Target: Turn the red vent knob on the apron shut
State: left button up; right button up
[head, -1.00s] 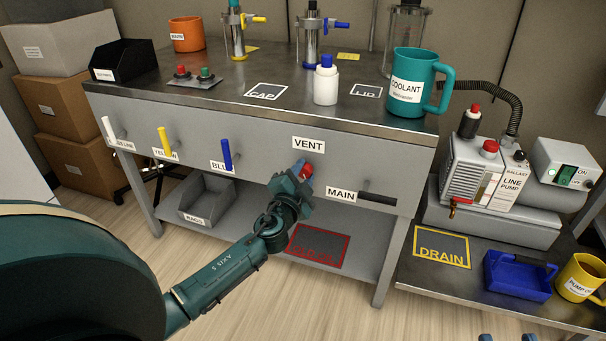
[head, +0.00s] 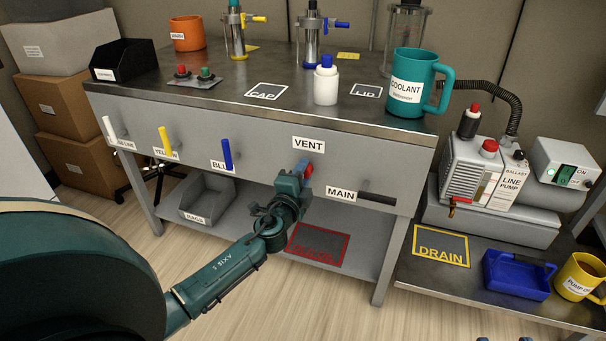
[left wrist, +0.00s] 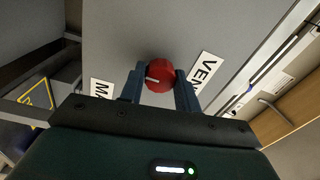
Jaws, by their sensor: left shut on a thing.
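The red vent knob (head: 308,170) is on the grey apron (head: 262,160) of the bench, just below the VENT label (head: 308,144). My left gripper (head: 300,172) is at the knob, its fingers shut on it. In the left wrist view the round red knob (left wrist: 160,76) sits between the two blue fingers (left wrist: 160,88), with a pale pointer line on its face. The line points to the left in that view, toward the MAIN label side. My right gripper is in no view.
A dark MAIN handle (head: 378,198) is to the right of the knob. Blue (head: 226,154), yellow (head: 165,141) and white (head: 108,129) levers are to the left. A lower shelf with a grey bin (head: 207,200) is below. A teal coolant mug (head: 408,85) stands on the bench.

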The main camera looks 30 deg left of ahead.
pick_arm(q)
jog(key=o, duration=1)
jog(key=shift+s, duration=0.1)
jog(key=v, duration=1.3)
jog(key=shift+s+f, duration=0.1)
